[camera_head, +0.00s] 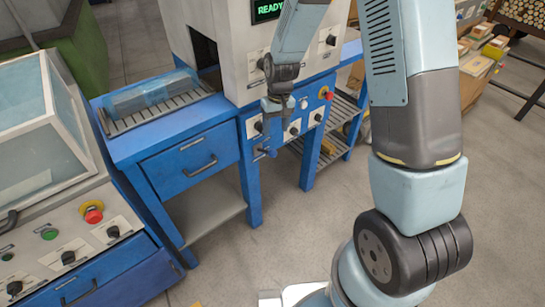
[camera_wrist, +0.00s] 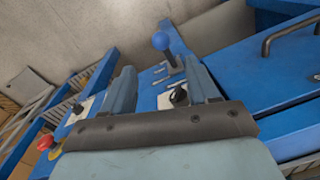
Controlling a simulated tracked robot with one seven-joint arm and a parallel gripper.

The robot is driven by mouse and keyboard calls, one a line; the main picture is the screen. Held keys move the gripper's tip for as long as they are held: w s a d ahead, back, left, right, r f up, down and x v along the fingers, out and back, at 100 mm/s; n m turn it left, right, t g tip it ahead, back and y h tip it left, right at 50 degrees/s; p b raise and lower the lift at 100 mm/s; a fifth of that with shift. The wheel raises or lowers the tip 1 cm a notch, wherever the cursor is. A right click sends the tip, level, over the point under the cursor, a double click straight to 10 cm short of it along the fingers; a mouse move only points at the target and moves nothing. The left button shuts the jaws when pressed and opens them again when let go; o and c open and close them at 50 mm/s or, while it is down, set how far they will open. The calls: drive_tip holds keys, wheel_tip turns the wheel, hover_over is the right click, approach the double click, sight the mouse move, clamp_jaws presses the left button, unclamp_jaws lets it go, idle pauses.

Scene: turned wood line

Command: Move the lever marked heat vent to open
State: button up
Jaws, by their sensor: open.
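A lever with a blue ball knob (camera_wrist: 161,41) stands out from the blue front panel in the wrist view. In the head view a small blue handle (camera_head: 268,151) shows low on the same panel, below the black knobs. Pale marks lie beside the lever's base, but I cannot read any label. My gripper (camera_wrist: 162,86) is open, its two fingers apart and pointing at the panel. The lever is beyond the fingertips, with no visible contact. In the head view my gripper (camera_head: 276,104) hangs in front of the panel, above the handle, and hides part of it.
Black knobs (camera_head: 293,127) and a red button (camera_head: 324,92) sit on the panel. A screen reading READY (camera_head: 269,8) is above. A blue drawer unit (camera_head: 190,160) stands left, with a grey console (camera_head: 85,235) nearer. Open floor (camera_head: 270,235) lies in front.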

sight(273, 151)
drive_tip(key=f, duration=0.8)
drive_tip(key=a+f, duration=0.1)
drive_tip(key=f, duration=0.4)
drive_tip(key=shift+s, duration=0.15)
drive_tip(key=shift+c, duration=0.3)
clamp_jaws()
drive_tip(key=shift+s+a, duration=0.1)
